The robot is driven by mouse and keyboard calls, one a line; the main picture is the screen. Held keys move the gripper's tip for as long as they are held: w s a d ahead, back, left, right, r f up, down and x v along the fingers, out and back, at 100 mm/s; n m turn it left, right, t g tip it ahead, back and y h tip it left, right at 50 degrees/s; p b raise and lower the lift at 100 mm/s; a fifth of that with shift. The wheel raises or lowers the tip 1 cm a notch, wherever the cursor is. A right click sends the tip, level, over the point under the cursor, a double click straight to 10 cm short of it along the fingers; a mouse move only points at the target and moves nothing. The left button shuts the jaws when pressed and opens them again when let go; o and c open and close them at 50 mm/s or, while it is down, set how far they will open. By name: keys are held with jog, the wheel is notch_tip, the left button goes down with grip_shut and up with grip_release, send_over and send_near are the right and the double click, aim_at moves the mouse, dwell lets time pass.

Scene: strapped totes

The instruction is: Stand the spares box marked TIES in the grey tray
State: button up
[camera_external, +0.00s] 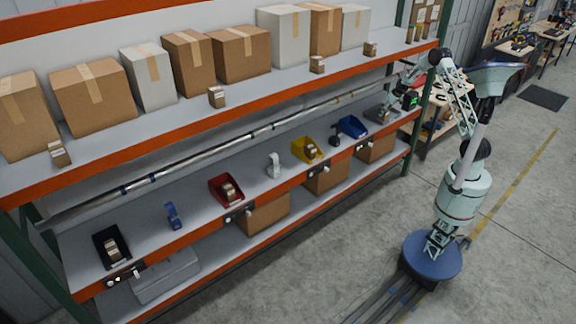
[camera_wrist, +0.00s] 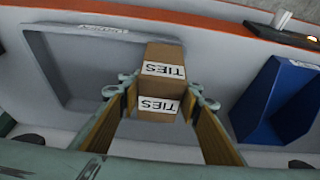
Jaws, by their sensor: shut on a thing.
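The spares box (camera_wrist: 163,60) is brown cardboard with white TIES labels showing on two faces, upside down in the wrist view. My gripper (camera_wrist: 163,92) is shut on it, one finger on each side. The grey tray (camera_wrist: 58,75) lies left of and behind the box in the wrist view; the box overlaps its right part. Whether the box touches the tray floor cannot be told. In the external view my gripper (camera_external: 408,100) is at the right end of the middle shelf, by the grey tray (camera_external: 371,115); the box is too small to make out there.
A blue bin (camera_wrist: 285,92) stands close to the right of the box; it also shows in the external view (camera_external: 352,126). A yellow bin (camera_external: 304,150), red bin (camera_external: 226,189) and black bin (camera_external: 110,247) stand further left. The upper shelf's orange edge (camera_external: 250,92) runs above.

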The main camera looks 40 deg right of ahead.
jog(key=shift+w+d+f+p, duration=0.5)
jog(key=shift+w+d, duration=0.05)
jog(key=shift+w, duration=0.2)
jog(key=shift+w+d+f+p, duration=0.45)
jog(key=shift+w+d+p, duration=0.1)
jog(key=shift+w, duration=0.2)
jog(key=shift+w, duration=0.1)
jog(key=shift+w+d+f+p, duration=0.35)
jog(key=shift+w+d+p, duration=0.1)
jog(key=shift+w+p, duration=0.1)
jog(key=shift+w+d+f+p, duration=0.5)
jog(key=shift+w+f, duration=0.15)
jog(key=shift+f, duration=0.2)
jog(key=shift+f, duration=0.2)
jog(key=o, duration=0.9)
jog(key=shift+r, duration=0.2)
